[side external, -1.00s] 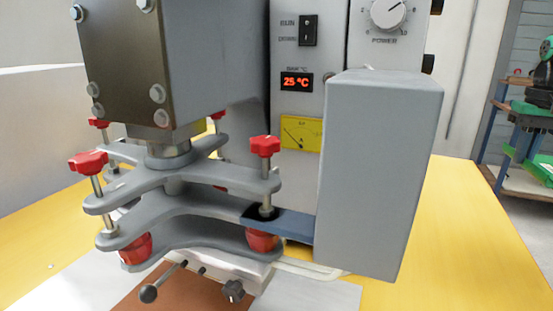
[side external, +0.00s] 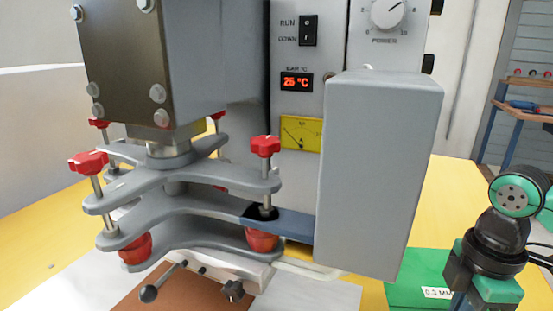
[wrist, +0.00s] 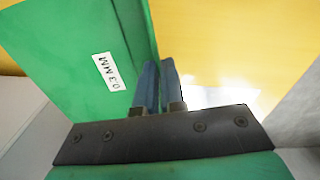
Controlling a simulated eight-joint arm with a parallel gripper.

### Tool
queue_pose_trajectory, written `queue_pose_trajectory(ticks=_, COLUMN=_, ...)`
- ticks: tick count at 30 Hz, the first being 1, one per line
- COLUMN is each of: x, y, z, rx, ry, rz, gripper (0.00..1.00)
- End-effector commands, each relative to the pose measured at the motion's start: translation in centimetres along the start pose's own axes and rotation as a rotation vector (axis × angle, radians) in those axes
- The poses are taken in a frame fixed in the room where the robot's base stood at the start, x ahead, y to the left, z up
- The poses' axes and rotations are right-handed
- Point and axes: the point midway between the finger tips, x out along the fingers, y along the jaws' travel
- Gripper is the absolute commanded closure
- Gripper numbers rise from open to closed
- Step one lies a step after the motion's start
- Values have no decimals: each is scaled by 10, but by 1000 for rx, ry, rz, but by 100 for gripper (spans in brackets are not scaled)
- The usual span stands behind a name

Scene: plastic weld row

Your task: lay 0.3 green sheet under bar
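The green sheet (side external: 405,292), with a white "0.3 MM" label, is at the lower right in the side view, beyond the grey box's lower corner. It fills the left of the wrist view (wrist: 60,50). My gripper (wrist: 160,85) has its two blue fingers close together at the sheet's right edge and appears shut on it. In the side view its fingers are hidden below the frame. The welder's stacked grey clamp arms with red knobs (side external: 180,215) are at the left. I cannot tell which part is the bar; the gap beneath is partly hidden.
A large grey box (side external: 375,180) stands between my arm and the clamp arms. A ball-ended lever (side external: 150,293) and a black knob (side external: 232,290) stick out at the front. A brown mat (side external: 180,297) lies below. The display (side external: 296,82) reads 25 °C. Yellow tabletop (side external: 450,200) is bare at right.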

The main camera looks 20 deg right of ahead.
Motion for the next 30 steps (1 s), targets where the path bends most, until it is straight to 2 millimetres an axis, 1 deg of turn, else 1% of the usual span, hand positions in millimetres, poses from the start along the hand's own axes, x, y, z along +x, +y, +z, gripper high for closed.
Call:
queue_pose_trajectory(ticks=1, x=3, y=-8, z=-6, rx=-91, ry=0, rz=0, gripper=100)
queue_pose_trajectory(ticks=8, x=8, y=-39, z=-41, rx=-544, ry=1, rz=0, gripper=100)
queue_pose_trajectory(ticks=12, x=10, y=-64, z=-61, rx=-832, ry=1, rz=0, gripper=100)
queue_pose_trajectory(ticks=18, x=10, y=-94, z=-82, rx=-1154, ry=1, rz=0, gripper=100)
queue_pose_trajectory(ticks=21, x=9, y=-104, z=-88, rx=-1258, ry=1, rz=0, gripper=100)
queue_pose_trajectory(ticks=25, x=14, y=-111, z=-91, rx=-1318, ry=1, rz=0, gripper=100)
queue_pose_trajectory(ticks=30, x=36, y=-111, z=-91, rx=-1322, ry=1, rz=0, gripper=100)
